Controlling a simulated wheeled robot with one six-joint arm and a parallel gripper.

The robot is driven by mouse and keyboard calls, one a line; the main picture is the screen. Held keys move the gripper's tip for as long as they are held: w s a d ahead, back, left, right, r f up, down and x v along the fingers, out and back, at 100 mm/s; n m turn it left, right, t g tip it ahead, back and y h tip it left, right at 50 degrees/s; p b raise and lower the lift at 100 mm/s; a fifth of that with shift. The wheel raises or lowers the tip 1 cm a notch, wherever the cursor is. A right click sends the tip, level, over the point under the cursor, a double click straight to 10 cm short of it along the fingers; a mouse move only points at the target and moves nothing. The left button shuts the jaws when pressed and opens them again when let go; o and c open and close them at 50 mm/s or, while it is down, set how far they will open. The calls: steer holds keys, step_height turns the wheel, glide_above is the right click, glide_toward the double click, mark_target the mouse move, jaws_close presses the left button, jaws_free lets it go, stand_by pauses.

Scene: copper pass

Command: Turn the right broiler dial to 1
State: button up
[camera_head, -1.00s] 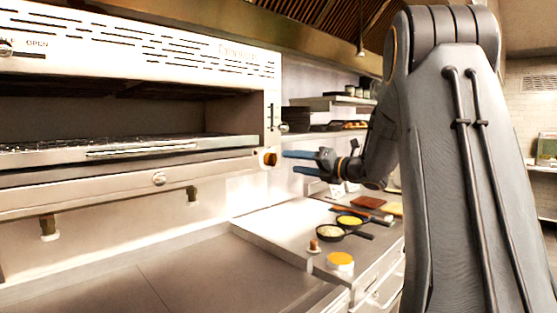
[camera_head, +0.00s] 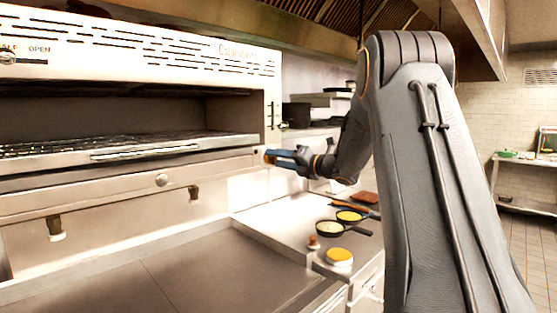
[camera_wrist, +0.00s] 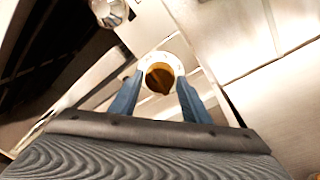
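The right broiler dial (camera_wrist: 160,78) is a copper-brown knob on a pale round plate, with a darker pointed part towards the bottom of the wrist view. My gripper (camera_wrist: 159,80) has its two blue fingers on either side of the dial, with a small gap visible at each side. In the head view my gripper (camera_head: 272,156) reaches the right end of the broiler (camera_head: 215,185) front, and its fingers hide most of the dial. I cannot read any numbers on the plate.
A round metal knob (camera_wrist: 110,12) shows near the dial in the wrist view. Another knob (camera_head: 161,180) sits on the broiler's lower front.

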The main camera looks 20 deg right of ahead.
steer(key=c, duration=0.6)
steer(key=shift+m+b, duration=0.3)
steer(key=m+b, duration=0.2)
steer(key=m, duration=0.1)
steer(key=shift+f+m, duration=0.15)
steer(key=shift+m, duration=0.25)
steer(key=m+t+b, duration=0.1)
steer(key=m, duration=0.4)
steer(key=shift+m, duration=0.4)
steer(key=o, duration=1)
steer(key=shift+o, duration=0.2)
